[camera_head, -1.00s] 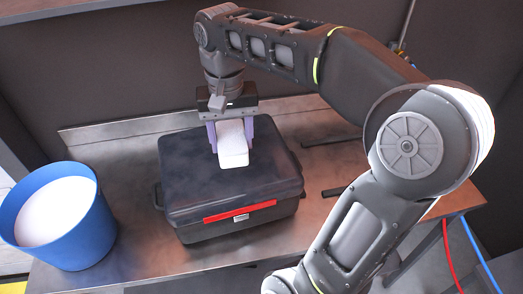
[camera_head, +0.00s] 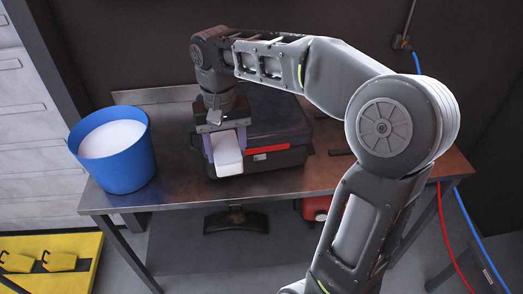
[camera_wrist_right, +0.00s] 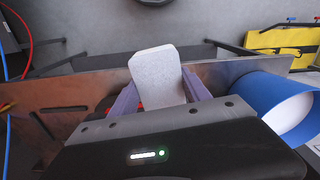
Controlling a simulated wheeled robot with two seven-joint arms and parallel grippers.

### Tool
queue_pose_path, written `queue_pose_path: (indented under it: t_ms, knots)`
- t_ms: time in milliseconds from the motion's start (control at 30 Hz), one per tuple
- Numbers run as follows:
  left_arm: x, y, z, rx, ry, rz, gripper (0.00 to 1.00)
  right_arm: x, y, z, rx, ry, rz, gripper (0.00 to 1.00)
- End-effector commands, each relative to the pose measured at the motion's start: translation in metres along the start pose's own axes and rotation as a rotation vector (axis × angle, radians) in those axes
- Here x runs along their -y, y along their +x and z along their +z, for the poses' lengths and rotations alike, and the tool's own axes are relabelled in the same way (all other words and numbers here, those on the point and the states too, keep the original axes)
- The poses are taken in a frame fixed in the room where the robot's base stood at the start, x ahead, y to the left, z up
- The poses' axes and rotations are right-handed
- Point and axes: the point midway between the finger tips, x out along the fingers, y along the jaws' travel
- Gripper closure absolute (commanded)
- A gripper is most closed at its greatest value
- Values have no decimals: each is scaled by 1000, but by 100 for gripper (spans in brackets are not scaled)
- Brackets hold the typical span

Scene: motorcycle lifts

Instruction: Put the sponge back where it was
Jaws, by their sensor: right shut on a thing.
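The white sponge (camera_head: 228,158) is a pale rounded block held between the purple fingers of my right gripper (camera_head: 225,145). In the head view it hangs in front of the left part of the black case's front side. Whether it touches the case is unclear. In the right wrist view the sponge (camera_wrist_right: 157,75) sticks out past the fingers. The black case (camera_head: 275,118) with a red strip stands on the workbench, partly hidden by my gripper and arm. My left gripper is not in view.
A blue bucket (camera_head: 118,168) with white contents stands left of the case, near the bench's left end. The metal workbench (camera_head: 185,188) has bare room between them and along its front edge. A yellow platform (camera_head: 75,262) lies on the floor at lower left. Red and blue hoses hang at right.

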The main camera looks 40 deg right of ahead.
Motion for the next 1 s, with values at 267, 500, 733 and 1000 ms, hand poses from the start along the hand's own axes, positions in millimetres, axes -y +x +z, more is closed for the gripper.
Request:
queue_pose_path:
  t_ms: [267,500,733,1000]
  knots:
    - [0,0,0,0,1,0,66,55,26,-34,2,-150,-4,77]
    - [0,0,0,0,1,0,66,115,58,-67,5,-307,-9,77]
    - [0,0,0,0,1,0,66,172,96,-91,6,-458,-5,77]
    - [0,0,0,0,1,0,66,188,119,-91,2,-517,3,77]
